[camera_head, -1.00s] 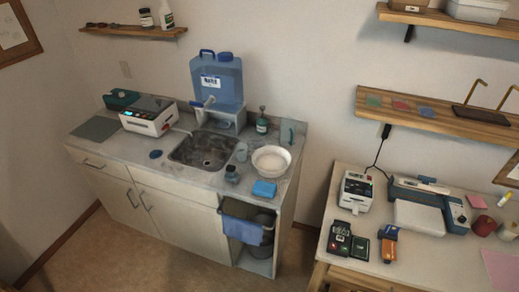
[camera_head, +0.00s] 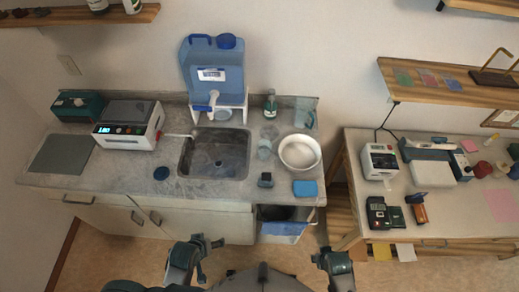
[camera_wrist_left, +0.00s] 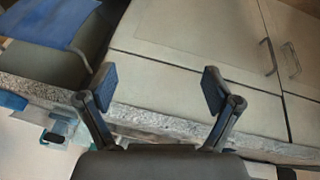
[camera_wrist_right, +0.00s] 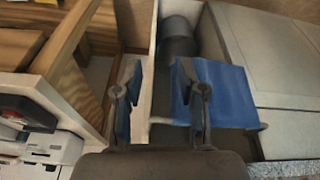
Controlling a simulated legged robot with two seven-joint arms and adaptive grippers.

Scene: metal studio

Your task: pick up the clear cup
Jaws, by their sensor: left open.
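A small clear cup (camera_head: 264,149) stands on the grey counter (camera_head: 110,178), between the sink and the white bowl. A clear pitcher-like container (camera_head: 304,115) stands behind the bowl. My left gripper (camera_head: 205,250) is low in front of the cabinet, well short of the cup. In the left wrist view it (camera_wrist_left: 157,85) is open and empty before the cabinet doors. My right gripper (camera_head: 332,260) is low at the counter's right front. In the right wrist view it (camera_wrist_right: 160,85) is open and empty. Neither wrist view clearly shows the cup.
The sink (camera_head: 214,155) lies left of the cup, with a blue water jug (camera_head: 213,70) behind. The white bowl (camera_head: 299,152), blue sponge (camera_head: 305,188) and a small dark bottle (camera_head: 265,180) crowd the cup's right and front. A blue towel (camera_wrist_right: 222,92) hangs at the counter front.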

